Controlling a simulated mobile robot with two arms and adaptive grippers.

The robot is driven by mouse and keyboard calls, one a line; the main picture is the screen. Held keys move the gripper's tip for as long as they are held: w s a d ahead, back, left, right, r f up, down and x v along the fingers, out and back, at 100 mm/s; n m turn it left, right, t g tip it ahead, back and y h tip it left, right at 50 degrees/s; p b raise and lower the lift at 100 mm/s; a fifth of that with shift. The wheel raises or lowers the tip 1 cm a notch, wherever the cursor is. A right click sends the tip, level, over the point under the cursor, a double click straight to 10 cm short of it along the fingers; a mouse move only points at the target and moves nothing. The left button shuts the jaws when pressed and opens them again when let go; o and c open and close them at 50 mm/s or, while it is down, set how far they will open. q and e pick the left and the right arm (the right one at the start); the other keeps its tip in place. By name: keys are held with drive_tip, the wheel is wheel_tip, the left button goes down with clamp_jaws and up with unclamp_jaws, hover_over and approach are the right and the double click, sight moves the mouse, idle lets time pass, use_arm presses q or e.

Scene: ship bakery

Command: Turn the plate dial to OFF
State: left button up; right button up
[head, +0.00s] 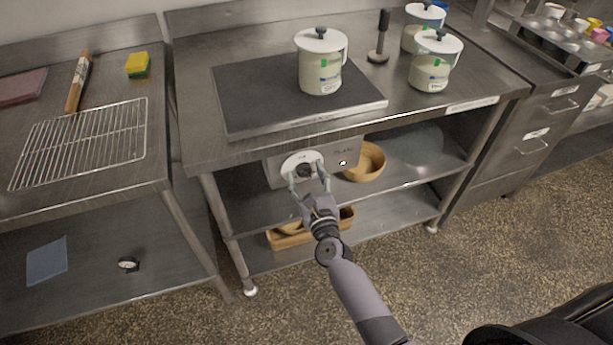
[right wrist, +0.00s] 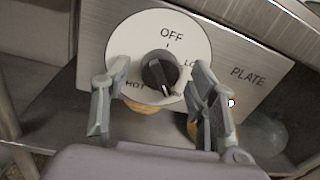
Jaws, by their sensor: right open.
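The plate dial is a black knob (right wrist: 157,72) on a round white disc (right wrist: 185,40), on a metal panel marked PLATE. OFF is at the top of the disc, LO at the right and HOT at the lower left. A pale mark on the knob is at its lower edge, away from OFF. In the head view the white disc (head: 290,161) is under the counter front. My right gripper (right wrist: 155,98) is open, its fingers on either side of the knob and apart from it. It also shows in the head view (head: 309,178). My left gripper is out of view.
A dark hot plate (head: 245,100) bears a white lidded pot (head: 320,72). A small bright lamp (head: 342,163) shows on the panel. A wooden bowl (head: 367,163) sits on the shelf right of the panel, and a wooden tray (head: 288,240) is lower down.

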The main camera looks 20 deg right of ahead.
drive_tip(key=shift+c, duration=0.4)
drive_tip(key=c, duration=1.1)
